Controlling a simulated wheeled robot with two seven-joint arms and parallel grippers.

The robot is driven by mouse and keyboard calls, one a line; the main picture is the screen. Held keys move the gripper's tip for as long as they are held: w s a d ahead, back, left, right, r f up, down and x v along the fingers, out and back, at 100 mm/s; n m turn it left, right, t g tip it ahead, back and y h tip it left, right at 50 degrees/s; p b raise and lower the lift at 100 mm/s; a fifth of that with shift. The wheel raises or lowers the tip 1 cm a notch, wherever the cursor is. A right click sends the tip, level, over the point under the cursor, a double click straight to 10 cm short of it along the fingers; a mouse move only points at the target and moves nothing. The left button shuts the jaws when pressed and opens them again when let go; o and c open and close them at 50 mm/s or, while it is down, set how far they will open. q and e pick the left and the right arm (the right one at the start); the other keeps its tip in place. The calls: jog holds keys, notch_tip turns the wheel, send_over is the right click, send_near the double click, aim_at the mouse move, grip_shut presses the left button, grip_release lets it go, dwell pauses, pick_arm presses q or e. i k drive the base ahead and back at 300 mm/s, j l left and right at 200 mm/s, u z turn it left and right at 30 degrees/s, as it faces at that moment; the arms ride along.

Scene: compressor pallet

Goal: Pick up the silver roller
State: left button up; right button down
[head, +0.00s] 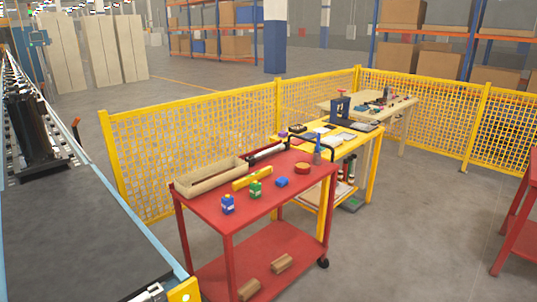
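A silver roller (267,153) with dark ends appears to lie near the far edge of the top of the red cart (225,212). It lies at a slant, between the open wooden box and the bottle at the cart's far right corner. It is small in the head view, and I cannot make out its ends clearly. Neither of my grippers can be made out in this view.
A conveyor (70,235) stands left; yellow fence (190,148) runs behind.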

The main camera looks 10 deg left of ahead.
aim_at(263, 154)
jog(key=i+l, duration=0.1)
jog(key=i, duration=0.35)
jog(key=i+l+u, duration=0.1)
jog(key=i, duration=0.4)
jog(key=i+l+u, duration=0.1)
jog(key=i, duration=0.35)
jog(key=i+l, duration=0.15)
jog(key=i, duration=0.35)
jog(key=i+l+u, duration=0.1)
jog(key=i, duration=0.35)
jog(key=i+l, duration=0.3)
jog(key=i, duration=0.15)
jog(key=j+u, duration=0.05)
